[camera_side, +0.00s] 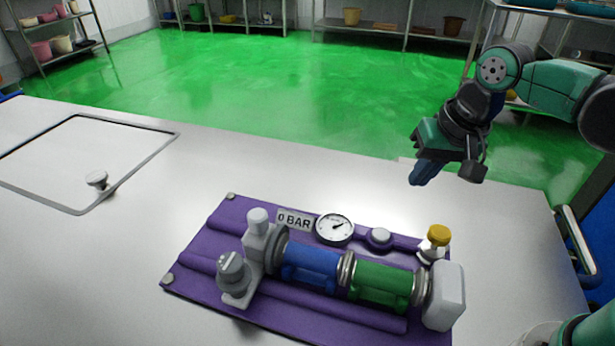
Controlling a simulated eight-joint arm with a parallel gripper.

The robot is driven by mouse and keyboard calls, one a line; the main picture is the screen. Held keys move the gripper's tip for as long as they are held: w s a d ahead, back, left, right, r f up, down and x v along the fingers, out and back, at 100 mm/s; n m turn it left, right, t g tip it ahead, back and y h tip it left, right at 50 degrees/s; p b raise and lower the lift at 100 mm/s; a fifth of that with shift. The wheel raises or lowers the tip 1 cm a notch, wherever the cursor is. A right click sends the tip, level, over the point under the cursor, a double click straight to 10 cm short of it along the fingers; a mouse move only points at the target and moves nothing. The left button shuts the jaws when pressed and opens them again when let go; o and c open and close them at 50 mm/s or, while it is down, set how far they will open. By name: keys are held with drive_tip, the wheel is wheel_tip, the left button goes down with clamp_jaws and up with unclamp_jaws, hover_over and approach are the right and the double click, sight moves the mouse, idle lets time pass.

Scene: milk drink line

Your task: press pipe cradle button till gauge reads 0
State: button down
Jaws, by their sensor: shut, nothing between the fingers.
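The purple pipe cradle (225,283) lies on the pale worktop and bears a pipe with a blue section (310,268) and a green section (381,287). A round gauge (334,229) with a white face sits at its back, beside a sign (295,220) reading "0 BAR". The needle's exact reading is too small to tell. A round grey-white button (380,236) sits right of the gauge. My gripper (424,174) is shut and empty, above and to the right of the button, clear of it and pointing downward.
A yellow-capped valve (438,236) stands right of the button, and a white block (445,297) ends the pipe. Grey fittings (235,277) rise at the left. A hatch with a knob (97,180) is at the worktop's left. The worktop between is clear.

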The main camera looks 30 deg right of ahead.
drive_tip(key=shift+s+d+r+n+t, duration=0.15)
drive_tip(key=shift+s+d+n+t, duration=0.15)
drive_tip(key=shift+d+n+t, duration=0.3)
drive_tip(key=shift+s+d+r+n+t, duration=0.15)
drive_tip(key=shift+s+d+n+t, duration=0.2)
drive_tip(key=shift+n+t, duration=0.45)
drive_tip(key=shift+s+d+r+n+t, duration=0.2)
drive_tip(key=shift+d+n+t, duration=0.3)
drive_tip(key=shift+n, duration=0.4)
